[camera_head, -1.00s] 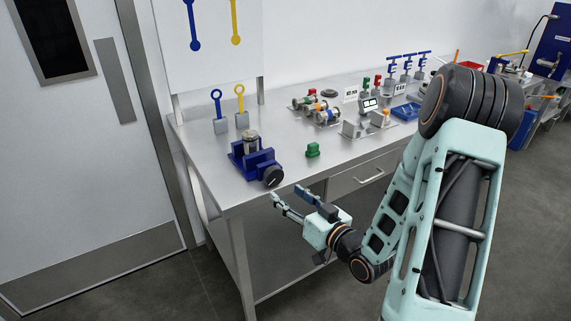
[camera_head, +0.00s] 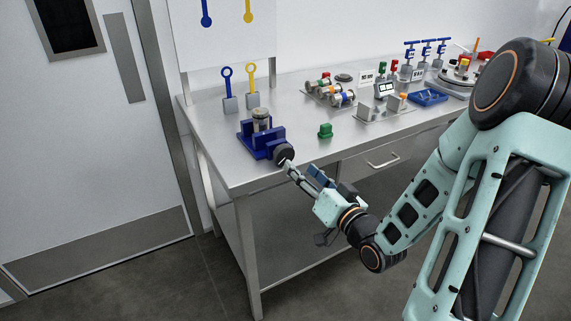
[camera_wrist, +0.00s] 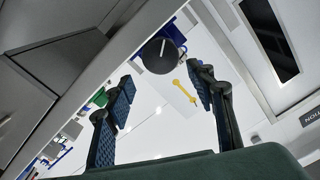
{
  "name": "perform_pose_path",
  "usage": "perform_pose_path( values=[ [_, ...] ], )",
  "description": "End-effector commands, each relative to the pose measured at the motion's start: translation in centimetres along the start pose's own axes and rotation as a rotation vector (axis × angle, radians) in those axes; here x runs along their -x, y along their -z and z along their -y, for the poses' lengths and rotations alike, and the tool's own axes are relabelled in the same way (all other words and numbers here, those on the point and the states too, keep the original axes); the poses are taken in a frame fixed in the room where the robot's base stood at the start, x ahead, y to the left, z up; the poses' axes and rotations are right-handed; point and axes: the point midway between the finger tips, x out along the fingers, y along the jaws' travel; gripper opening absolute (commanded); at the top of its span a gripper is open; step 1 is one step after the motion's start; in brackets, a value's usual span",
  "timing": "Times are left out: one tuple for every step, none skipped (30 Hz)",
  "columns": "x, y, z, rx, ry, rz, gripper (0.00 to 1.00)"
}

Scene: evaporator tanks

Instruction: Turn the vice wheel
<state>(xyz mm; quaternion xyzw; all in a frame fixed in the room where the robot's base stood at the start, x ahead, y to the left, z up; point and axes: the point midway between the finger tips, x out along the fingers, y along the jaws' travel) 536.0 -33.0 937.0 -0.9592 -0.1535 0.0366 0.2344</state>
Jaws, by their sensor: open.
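The blue vice (camera_head: 258,138) stands near the front left corner of the steel table, with a grey cylinder (camera_head: 261,119) upright in it. Its black round wheel (camera_head: 283,152) faces the table's front edge. In the wrist view the wheel (camera_wrist: 160,55) shows a white line across its face and lies ahead, between and beyond the fingertips. My gripper (camera_head: 300,168) is at the front edge, its fingertips close to the wheel. In the wrist view my gripper (camera_wrist: 162,85) is open and empty. Whether a finger touches the wheel cannot be told.
A green block (camera_head: 325,131) sits right of the vice. Blue (camera_head: 228,88) and yellow (camera_head: 252,85) ring-topped tools stand behind it. The table edge and a drawer (camera_head: 375,160) lie near my arm. A door (camera_head: 85,130) is at the left.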

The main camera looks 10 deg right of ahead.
Motion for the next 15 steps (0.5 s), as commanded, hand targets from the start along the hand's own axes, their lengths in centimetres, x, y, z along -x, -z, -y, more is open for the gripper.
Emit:
perform_pose_path(
  values=[
    [-0.1, -0.5, -0.2, 0.003, 0.001, -0.001, 0.50],
    [-0.2, -0.5, -0.2, 0.004, 0.001, -0.001, 0.50],
    [-0.3, -0.5, -0.1, 0.004, 0.000, -0.001, 0.50],
    [-0.4, -0.5, -0.1, 0.004, 0.000, -0.001, 0.50],
    [-0.4, -0.5, -0.1, 0.004, 0.000, -0.001, 0.50],
    [-0.5, -0.6, -0.1, 0.004, -0.001, -0.001, 0.50],
    [-0.6, -0.6, 0.0, 0.004, -0.001, -0.001, 0.50],
    [-0.6, -0.7, 0.0, 0.004, -0.002, -0.001, 0.50],
    [-0.7, -0.7, 0.1, 0.004, -0.002, -0.002, 0.50],
    [-1.3, -0.5, 0.2, 0.002, 0.000, -0.001, 0.50],
    [-2.1, -0.3, 0.3, 0.000, 0.001, 0.000, 0.50],
    [-3.0, -0.3, 0.4, 0.000, 0.002, 0.000, 0.50],
    [-3.6, -0.3, 0.4, -0.001, 0.001, 0.000, 0.50],
    [-4.2, -0.3, 0.3, -0.001, 0.000, -0.001, 0.50],
    [-5.0, -0.3, 0.3, 0.000, 0.000, 0.000, 0.50]
  ],
)
